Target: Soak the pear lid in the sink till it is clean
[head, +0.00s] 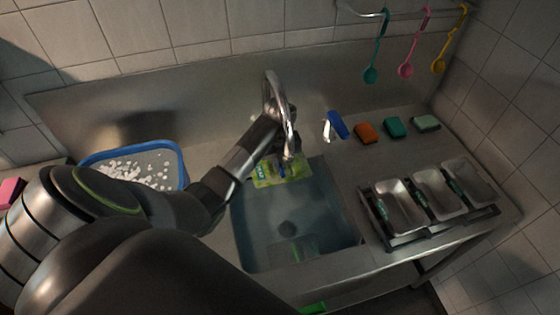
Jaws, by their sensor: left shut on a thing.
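A flat yellow-green piece with lettering, which looks like the pear lid (268,177), is at the back edge of the sink (241,250), just below the tap (278,105). My left gripper (283,163) reaches in from the left, under the tap, and is shut on this piece. The tap and the wrist hide part of the grip. The sink holds bluish water. Whether the lid touches the water, and how dirty it is, I cannot tell. My right gripper is not in view.
A blue-rimmed tub (182,160) of white pieces stands left. Orange (365,132), teal (396,127) and pale green (425,122) sponges lie behind a rack (408,240) of metal trays. A blue-and-white item (337,124) lies right of the tap. Coloured ladles (370,74) hang above.

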